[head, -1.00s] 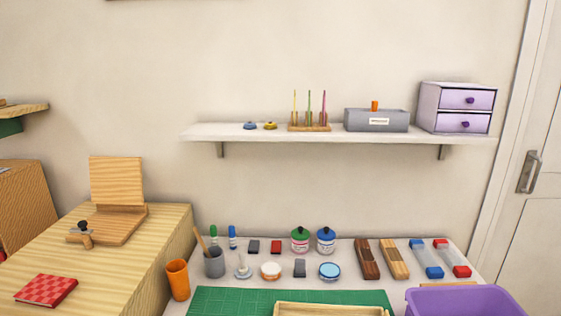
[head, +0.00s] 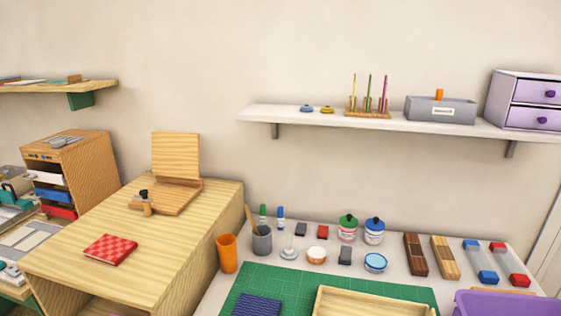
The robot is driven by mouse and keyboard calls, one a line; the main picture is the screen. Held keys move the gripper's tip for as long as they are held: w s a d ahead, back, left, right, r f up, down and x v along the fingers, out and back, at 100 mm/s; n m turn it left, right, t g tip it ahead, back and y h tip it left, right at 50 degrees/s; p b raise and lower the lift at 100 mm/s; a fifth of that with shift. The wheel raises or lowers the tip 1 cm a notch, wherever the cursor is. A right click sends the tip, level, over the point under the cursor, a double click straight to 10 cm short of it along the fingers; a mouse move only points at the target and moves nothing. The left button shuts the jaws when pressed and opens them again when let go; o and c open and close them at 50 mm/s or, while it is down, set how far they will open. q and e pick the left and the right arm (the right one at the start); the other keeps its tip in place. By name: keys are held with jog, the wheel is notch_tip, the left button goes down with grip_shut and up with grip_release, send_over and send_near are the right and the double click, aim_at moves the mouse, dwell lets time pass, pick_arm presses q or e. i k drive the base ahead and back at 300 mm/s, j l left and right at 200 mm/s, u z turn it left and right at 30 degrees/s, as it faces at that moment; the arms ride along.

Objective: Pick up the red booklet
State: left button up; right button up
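The red booklet (head: 110,249), with a checked cover, lies flat on top of the light wooden cabinet (head: 190,237), left of centre in the head view. It lies near the front left part of that top, with nothing on it. Neither of my grippers shows in the head view.
A wooden stand (head: 175,170) with a small stamp (head: 145,203) is behind the booklet. To the right, an orange cup (head: 227,254) and grey pen cup (head: 261,240) stand by the green mat (head: 270,282). A dark blue booklet (head: 257,307) lies on the mat. The cabinet top around the red booklet is clear.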

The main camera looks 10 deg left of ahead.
aim_at(111, 250)
jog(key=u, duration=0.45)
jog(key=i+j+u, duration=0.1)
jog(key=u, duration=0.85)
jog(key=i+j, duration=0.05)
